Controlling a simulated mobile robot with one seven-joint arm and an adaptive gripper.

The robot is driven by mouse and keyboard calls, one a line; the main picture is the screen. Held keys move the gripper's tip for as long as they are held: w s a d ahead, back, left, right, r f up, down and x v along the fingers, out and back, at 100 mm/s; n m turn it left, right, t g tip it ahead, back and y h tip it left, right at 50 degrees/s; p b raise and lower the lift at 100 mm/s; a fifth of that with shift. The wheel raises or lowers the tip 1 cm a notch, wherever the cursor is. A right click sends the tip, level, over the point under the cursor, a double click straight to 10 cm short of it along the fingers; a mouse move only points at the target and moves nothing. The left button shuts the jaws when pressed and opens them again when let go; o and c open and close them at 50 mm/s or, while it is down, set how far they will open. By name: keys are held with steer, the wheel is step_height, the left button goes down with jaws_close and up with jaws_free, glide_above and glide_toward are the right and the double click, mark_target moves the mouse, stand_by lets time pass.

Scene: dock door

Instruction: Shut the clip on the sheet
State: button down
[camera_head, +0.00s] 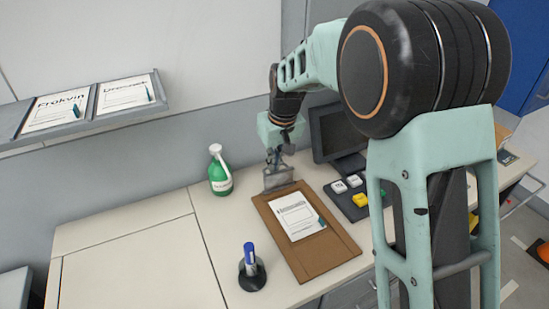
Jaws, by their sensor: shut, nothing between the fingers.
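A brown clipboard (333,248) lies on the desk with a white printed sheet (297,216) on it. The grey metal clip (278,179) is at the board's far end and appears to stand up. I cannot tell from here whether it presses on the sheet. My gripper (276,164) is shut and empty, pointing down right at the clip. Its fingertips overlap the clip in the picture, so contact is hard to judge.
A marker in a black holder (252,268) stands nearer. A monitor (338,132) and a dark tray with white and yellow blocks (355,197) are to the right. A wall rack (88,106) holds two sheets. The left desk is clear.

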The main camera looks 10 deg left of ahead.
steer(key=shift+s+d+t+y+b, duration=0.2)
steer(key=shift+t+y+b, duration=0.1)
steer(key=shift+b, duration=1.1)
